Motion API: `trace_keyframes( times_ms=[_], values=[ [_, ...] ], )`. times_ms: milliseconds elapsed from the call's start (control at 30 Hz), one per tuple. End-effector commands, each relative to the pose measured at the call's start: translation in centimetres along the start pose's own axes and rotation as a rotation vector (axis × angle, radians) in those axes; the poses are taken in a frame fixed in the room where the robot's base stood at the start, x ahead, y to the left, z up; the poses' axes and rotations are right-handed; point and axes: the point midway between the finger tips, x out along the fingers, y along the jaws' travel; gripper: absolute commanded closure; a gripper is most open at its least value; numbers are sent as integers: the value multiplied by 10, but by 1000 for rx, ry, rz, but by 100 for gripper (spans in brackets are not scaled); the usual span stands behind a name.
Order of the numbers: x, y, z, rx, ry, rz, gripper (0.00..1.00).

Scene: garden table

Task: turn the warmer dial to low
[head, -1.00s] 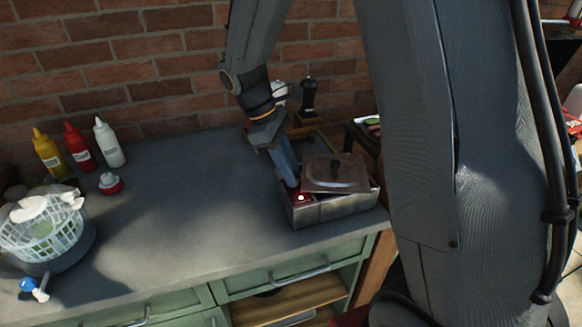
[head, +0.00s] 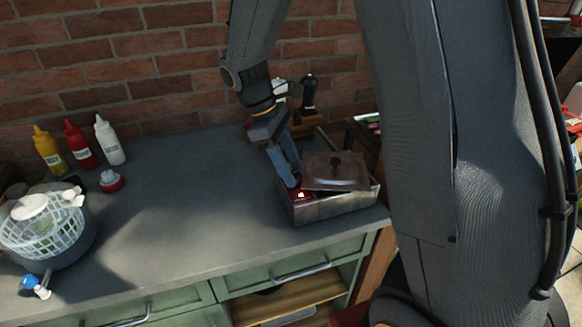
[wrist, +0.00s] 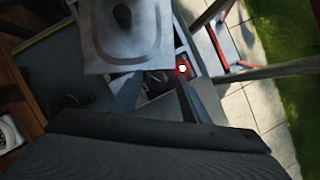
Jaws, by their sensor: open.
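The warmer (head: 330,208) is a metal box with a brown lid (head: 335,170) at the right end of the grey counter. A red panel with a bright lit spot (head: 300,195) shows at its left end; the lit spot also shows in the wrist view (wrist: 183,68). My gripper (head: 291,183) points down at this left end, its tips close to the red panel. In the wrist view its two fingers (wrist: 155,90) are spread apart, with a dark form between them. I cannot make out the dial or its setting, nor whether the fingers touch it.
Yellow, red and white squeeze bottles (head: 82,147) stand at the back left by the brick wall. A white basket (head: 42,228) is at the left edge. A dark pepper mill (head: 309,92) stands behind the warmer. The middle of the counter is clear.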

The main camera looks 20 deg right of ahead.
Motion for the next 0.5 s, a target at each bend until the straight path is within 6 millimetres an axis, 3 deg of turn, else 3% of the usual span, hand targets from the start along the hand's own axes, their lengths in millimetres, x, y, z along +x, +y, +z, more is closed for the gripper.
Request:
trace_keyframes(
  times_ms=[500],
  values=[
    [-68, 1, -1, 1, 2, 3, 58]
  ],
)
